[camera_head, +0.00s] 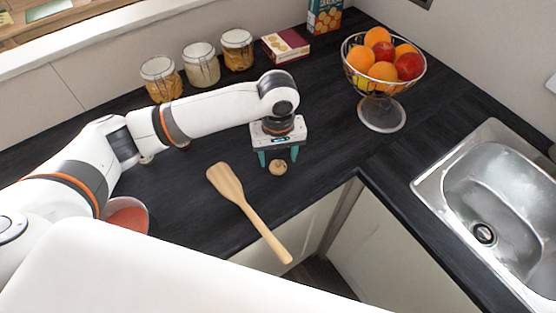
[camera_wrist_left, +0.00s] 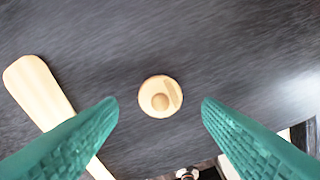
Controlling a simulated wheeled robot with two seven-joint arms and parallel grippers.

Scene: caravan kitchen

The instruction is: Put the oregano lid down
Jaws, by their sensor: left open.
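The oregano lid (camera_head: 278,168) is a small round wooden disc with a knob. It lies on the dark counter (camera_head: 330,150), knob up. My left gripper (camera_head: 278,157) is just above and behind it in the head view, with its teal fingers pointing down. In the left wrist view the lid (camera_wrist_left: 160,96) shows whole between the spread fingers of my left gripper (camera_wrist_left: 160,105), with clear gaps on both sides. The gripper is open and empty. My right gripper is not in view. No oregano jar can be made out.
A wooden spatula (camera_head: 228,184) lies left of the lid, its handle over the counter's front edge. Several glass jars (camera_head: 202,68) and a red box (camera_head: 285,46) stand at the back. A fruit bowl (camera_head: 382,112) and sink (camera_head: 500,200) are right. A bowl (camera_head: 128,214) is partly hidden by my arm.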

